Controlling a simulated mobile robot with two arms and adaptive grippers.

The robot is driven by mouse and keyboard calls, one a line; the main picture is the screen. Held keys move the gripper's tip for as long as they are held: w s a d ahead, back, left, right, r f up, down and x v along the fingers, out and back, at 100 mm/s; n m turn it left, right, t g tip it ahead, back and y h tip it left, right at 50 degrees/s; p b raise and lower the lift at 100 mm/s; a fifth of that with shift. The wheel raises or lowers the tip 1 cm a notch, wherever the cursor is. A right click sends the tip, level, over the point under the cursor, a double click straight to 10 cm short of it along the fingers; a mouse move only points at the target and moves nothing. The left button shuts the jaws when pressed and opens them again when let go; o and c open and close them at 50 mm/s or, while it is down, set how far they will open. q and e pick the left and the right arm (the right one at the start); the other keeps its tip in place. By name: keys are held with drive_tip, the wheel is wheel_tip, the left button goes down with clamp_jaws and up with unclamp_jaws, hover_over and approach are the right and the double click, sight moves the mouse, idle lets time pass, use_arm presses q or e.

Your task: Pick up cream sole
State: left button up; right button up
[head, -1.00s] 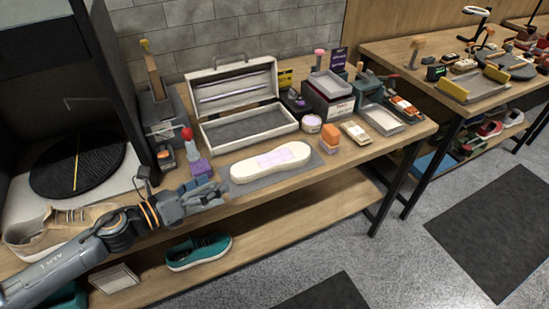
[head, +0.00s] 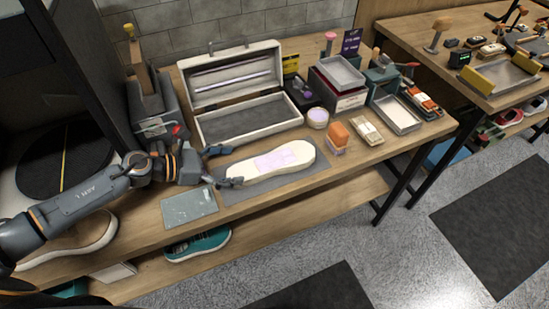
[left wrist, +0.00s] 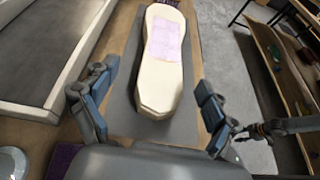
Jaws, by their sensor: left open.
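The cream sole (head: 270,162) lies flat on a dark grey mat (head: 248,193) on the workbench, with a pale purple patch on its top. It also shows in the left wrist view (left wrist: 161,75), pointing away from me. My left gripper (head: 226,166) is at the sole's left end. In the left wrist view its open fingers (left wrist: 150,112) stand on either side of the near end, with a gap on both sides. Nothing is held. My right gripper is not clearly in the head view; a grey arm part shows at the right edge of the left wrist view.
An open white case (head: 250,128) stands behind the sole. An orange-topped block (head: 338,136), a round tub (head: 318,117) and a tan brush (head: 367,131) are right of it. A grey plate (head: 190,207) lies at the bench's front edge. A teal shoe (head: 199,244) sits on the lower shelf.

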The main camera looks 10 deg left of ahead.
sight(259, 166)
use_arm(q)
drive_tip(key=p+x, duration=0.1)
drive_tip(key=x, duration=0.2)
drive_tip(key=shift+s+d+r, duration=0.1)
drive_tip(key=p+x, duration=0.1)
drive_tip(key=x, duration=0.2)
drive_tip(key=shift+d+f+p, duration=0.25)
drive_tip(key=shift+d+p, duration=0.1)
drive_tip(key=shift+d+f, duration=0.15)
drive_tip(key=shift+d, duration=0.05)
drive_tip(key=shift+f, duration=0.1)
drive_tip(key=c, duration=1.4)
use_arm(e)
drive_tip(key=w+r, duration=0.3)
drive_tip(key=shift+a+r, duration=0.1)
